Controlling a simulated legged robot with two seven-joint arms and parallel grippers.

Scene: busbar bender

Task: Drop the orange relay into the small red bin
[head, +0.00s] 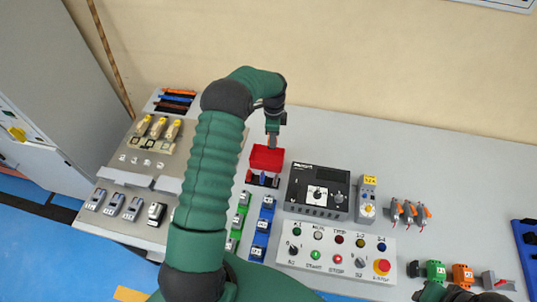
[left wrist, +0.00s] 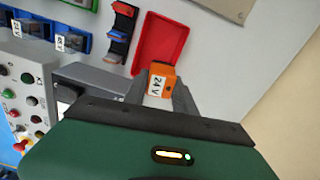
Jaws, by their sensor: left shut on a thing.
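My left gripper (left wrist: 160,93) is shut on the orange relay (left wrist: 158,80), a small block with a white "24 V" label. In the left wrist view, the small red bin (left wrist: 166,38) lies just past the relay. In the head view, the left gripper (head: 272,138) points down at the back edge of the red bin (head: 266,157). The held relay is too small or hidden to make out there. Dark parts of my right arm show at the bottom right of the head view, with its gripper (head: 485,292) not clear enough to read.
A black control unit (head: 318,192) stands right of the bin, with a button panel (head: 335,247) in front. A small rack (head: 262,180) and blue modules (head: 262,228) stand in front of the bin. Bare table (head: 390,150) lies at the back right.

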